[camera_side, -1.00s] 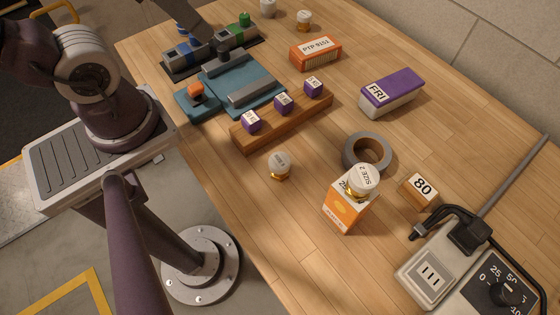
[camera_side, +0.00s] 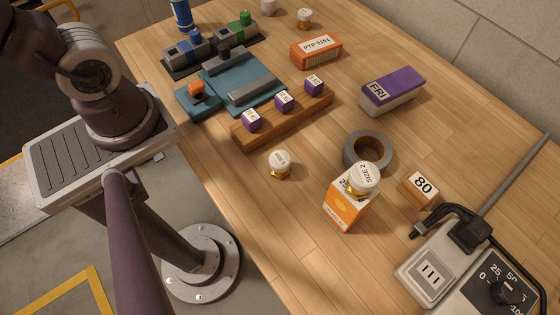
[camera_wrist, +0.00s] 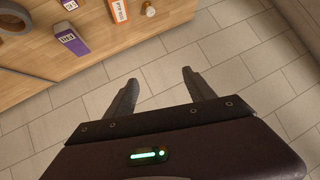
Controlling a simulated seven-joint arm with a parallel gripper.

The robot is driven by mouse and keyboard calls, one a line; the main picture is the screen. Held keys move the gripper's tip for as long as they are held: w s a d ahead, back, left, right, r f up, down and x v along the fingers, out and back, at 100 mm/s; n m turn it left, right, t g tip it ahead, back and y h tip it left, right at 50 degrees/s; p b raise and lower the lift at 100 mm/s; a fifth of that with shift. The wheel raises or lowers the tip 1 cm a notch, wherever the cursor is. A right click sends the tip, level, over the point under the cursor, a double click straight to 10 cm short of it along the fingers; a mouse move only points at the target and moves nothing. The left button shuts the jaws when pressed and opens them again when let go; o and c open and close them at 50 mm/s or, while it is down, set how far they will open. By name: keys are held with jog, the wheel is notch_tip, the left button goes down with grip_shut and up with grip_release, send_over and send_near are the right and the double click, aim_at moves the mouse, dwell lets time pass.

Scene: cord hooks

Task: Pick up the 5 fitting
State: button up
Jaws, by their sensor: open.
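Several white-capped fittings with brass-coloured bases stand on the wooden bench. One fitting (camera_side: 280,163) stands alone at front centre; its cap print is too small to read surely. Another, the SIZE 2 fitting (camera_side: 362,181), sits on an orange and white box (camera_side: 347,212). I cannot tell which is the 5. My gripper (camera_wrist: 160,77) is open and empty in the wrist view, over tiled floor; it is outside the side view.
A wooden rack (camera_side: 283,121) holds purple cubes. Around it are a teal fixture (camera_side: 262,83), a FRI box (camera_side: 392,93), an orange PTP box (camera_side: 316,51), grey tape (camera_side: 367,151), an 80 block (camera_side: 419,188) and a dial unit (camera_side: 470,275).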

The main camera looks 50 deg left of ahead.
aim_at(279, 157)
jog(key=w+d+r+m+t+h, duration=0.4)
jog(key=w+r+m+t, duration=0.3)
jog(key=w, duration=0.5)
jog(key=s+d+f+m+g+h, duration=0.2)
jog(key=d+f+m+g+h, duration=0.3)
jog(key=d+m+g+h, duration=0.35)
jog(key=s+f+m+g+h, duration=0.1)
jog(key=s+f+m+g, duration=0.1)
jog(key=s+f+g, duration=0.4)
jog(key=s+f+m+g+h, duration=0.25)
jog(key=s+g, duration=0.25)
jog(key=s, duration=0.3)
jog(key=shift+y, duration=0.3)
jog(key=f, duration=2.5)
jog(key=shift+s+d+f, duration=0.2)
jog(key=shift+s, duration=0.2)
jog(key=x, duration=0.7)
jog(key=shift+s+d+r, duration=0.1)
jog(key=shift+s+d, duration=0.1)
jog(key=shift+s, duration=0.05)
grip_shut()
